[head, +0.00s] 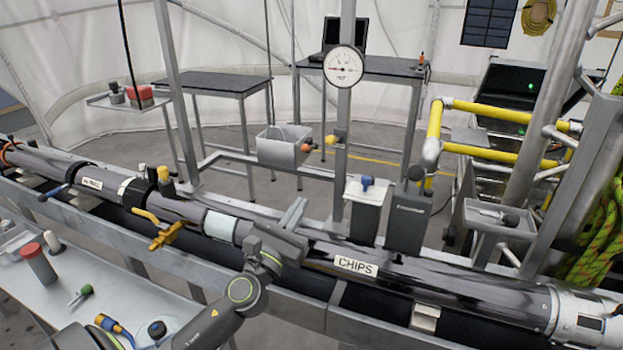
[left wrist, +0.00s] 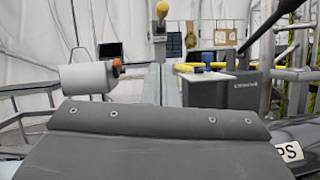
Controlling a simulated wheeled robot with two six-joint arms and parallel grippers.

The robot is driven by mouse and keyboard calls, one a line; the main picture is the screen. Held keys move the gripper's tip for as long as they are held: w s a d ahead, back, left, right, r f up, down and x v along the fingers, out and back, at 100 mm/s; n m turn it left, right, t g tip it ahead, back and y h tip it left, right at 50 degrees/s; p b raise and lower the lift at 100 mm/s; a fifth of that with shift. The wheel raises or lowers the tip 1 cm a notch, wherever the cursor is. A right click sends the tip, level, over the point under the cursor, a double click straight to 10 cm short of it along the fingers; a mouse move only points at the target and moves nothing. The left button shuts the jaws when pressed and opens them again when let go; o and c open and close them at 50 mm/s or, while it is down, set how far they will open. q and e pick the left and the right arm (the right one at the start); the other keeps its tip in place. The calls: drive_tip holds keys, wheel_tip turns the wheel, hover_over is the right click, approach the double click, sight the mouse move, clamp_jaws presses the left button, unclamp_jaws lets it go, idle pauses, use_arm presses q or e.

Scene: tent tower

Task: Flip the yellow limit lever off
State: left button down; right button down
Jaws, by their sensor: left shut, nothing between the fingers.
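The yellow limit lever (head: 339,133) is small and sits on the upright metal post under the round dial, with an orange knob at its left side in the head view. In the left wrist view a yellow ball (left wrist: 162,9) stands on top of a grey box on a post. My left gripper (head: 294,214) is shut and empty, above the long dark pipe and in front of the post, apart from the lever. My right gripper is not in view.
A grey bin (head: 284,151) with an orange knob hangs left of the post. A grey box with a blue knob (head: 367,192) and a dark box (head: 409,215) stand behind the pipe (head: 420,281). Yellow rails (head: 480,111) are at right.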

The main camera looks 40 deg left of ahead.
use_arm(q)
drive_tip(key=p, duration=0.3)
approach(334, 140)
drive_tip(key=w+a+f, duration=0.2)
drive_tip(key=w+f, duration=0.1)
drive_tip(key=w, duration=0.2)
drive_tip(key=r+p, duration=0.1)
drive_tip(key=w+r+p, duration=0.1)
drive_tip(key=r, duration=0.1)
drive_tip(key=shift+w+a+r+p, duration=0.15)
drive_tip(key=shift+w+p, duration=0.1)
drive_tip(key=shift+p, duration=0.15)
